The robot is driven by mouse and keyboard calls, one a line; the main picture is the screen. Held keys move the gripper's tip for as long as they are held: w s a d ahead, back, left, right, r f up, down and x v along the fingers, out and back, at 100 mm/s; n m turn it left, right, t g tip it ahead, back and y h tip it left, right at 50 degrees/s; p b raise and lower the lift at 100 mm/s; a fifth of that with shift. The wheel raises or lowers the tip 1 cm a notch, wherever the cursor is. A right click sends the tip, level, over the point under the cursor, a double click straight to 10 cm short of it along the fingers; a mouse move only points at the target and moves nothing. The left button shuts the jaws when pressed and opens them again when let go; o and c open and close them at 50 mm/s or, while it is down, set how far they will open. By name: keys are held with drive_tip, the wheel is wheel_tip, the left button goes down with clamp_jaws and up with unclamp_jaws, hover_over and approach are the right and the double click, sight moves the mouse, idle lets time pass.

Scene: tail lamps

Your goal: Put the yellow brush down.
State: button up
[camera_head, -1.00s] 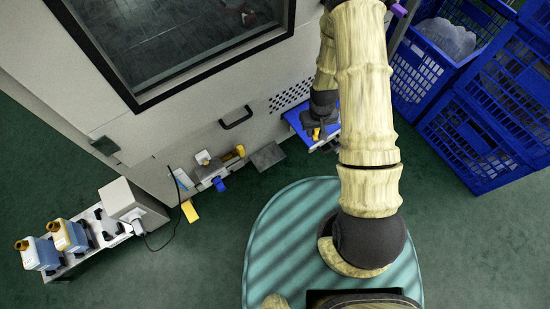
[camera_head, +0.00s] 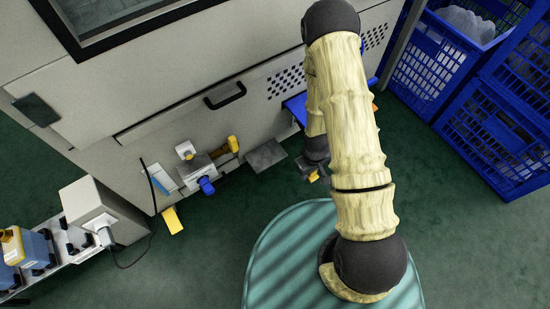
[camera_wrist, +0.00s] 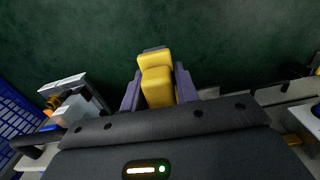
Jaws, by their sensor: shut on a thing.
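My gripper (camera_wrist: 158,92) is shut on the yellow brush (camera_wrist: 155,72), which sits between its two fingers in the wrist view. The brush points away from the wrist, with dark green floor behind it. In the head view my gripper (camera_head: 313,171) hangs below my bent arm, and only a small yellow bit of the brush (camera_head: 313,178) shows. The gripper is in front of the machine, on the near side of the blue shelf (camera_head: 294,106). Most of the brush is hidden in the head view.
A grey machine (camera_head: 150,90) fills the back. A grey plate (camera_head: 265,155), a yellow-handled tool (camera_head: 225,147) and a blue knob (camera_head: 206,186) sit along its lower front. Blue crates (camera_head: 490,130) stand at the right. Bottles (camera_head: 35,248) stand at the left.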

sight(308, 179)
drive_tip(key=f+b, duration=0.1)
drive_tip(key=f, duration=0.1)
drive_tip(key=s+f+b, duration=0.1)
drive_tip(key=shift+a+f+n, duration=0.1)
drive_tip(key=shift+f+n, duration=0.2)
drive_tip(key=shift+f, duration=0.1)
drive_tip(key=shift+r, duration=0.1)
drive_tip(key=shift+w+a+f+b, duration=0.35)
drive_tip(key=shift+w+a+b, duration=1.3)
drive_tip(key=shift+w, duration=1.05)
drive_tip(key=shift+w+a+f+b, duration=0.35)
drive_tip(key=shift+w+a+b, duration=0.75)
drive_tip(key=shift+w+a, duration=1.3)
drive_tip(key=shift+w+a+f+b, duration=0.35)
drive_tip(key=shift+w+a+b, duration=1.1)
drive_tip(key=shift+w, duration=1.55)
